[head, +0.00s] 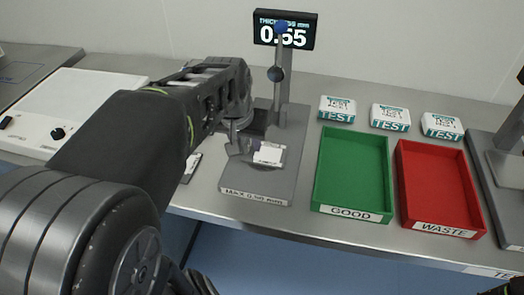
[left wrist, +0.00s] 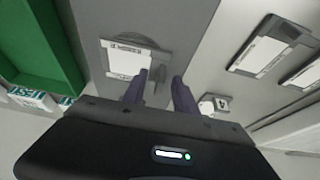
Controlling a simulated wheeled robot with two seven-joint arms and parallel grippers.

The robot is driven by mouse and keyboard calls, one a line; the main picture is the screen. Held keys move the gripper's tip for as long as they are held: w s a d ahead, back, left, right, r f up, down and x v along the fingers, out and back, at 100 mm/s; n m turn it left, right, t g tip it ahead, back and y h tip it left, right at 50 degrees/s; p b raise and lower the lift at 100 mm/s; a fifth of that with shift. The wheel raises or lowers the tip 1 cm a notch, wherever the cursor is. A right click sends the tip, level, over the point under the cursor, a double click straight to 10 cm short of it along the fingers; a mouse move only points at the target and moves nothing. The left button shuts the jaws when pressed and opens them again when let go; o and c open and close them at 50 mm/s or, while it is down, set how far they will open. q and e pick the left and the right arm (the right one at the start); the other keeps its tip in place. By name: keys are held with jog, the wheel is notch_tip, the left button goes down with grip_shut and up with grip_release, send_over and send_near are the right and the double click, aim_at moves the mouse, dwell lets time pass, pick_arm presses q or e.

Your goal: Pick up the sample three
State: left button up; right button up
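A white labelled sample (head: 268,153) lies on the base of the thickness gauge (head: 258,188). I cannot read its number. It also shows in the left wrist view (left wrist: 124,62), just ahead of one fingertip. My left gripper (head: 243,150) is low over the gauge base, on the left side of the sample. In the left wrist view, its two purple fingers (left wrist: 159,84) stand apart with a gap between them, and the sample is not between them. Two more labelled plates, one of them here (left wrist: 258,54), lie on the table. My right gripper is not in view.
The gauge's post and display (head: 285,30), reading 0.55, rise behind the sample. A green GOOD tray (head: 352,212) and a red WASTE tray (head: 440,228) stand to the right, with TEST packs (head: 390,118) behind. A white device (head: 75,105) is at left.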

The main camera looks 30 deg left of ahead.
pick_arm(q)
jog(key=shift+c, duration=0.5)
grip_shut()
dwell(0.3)
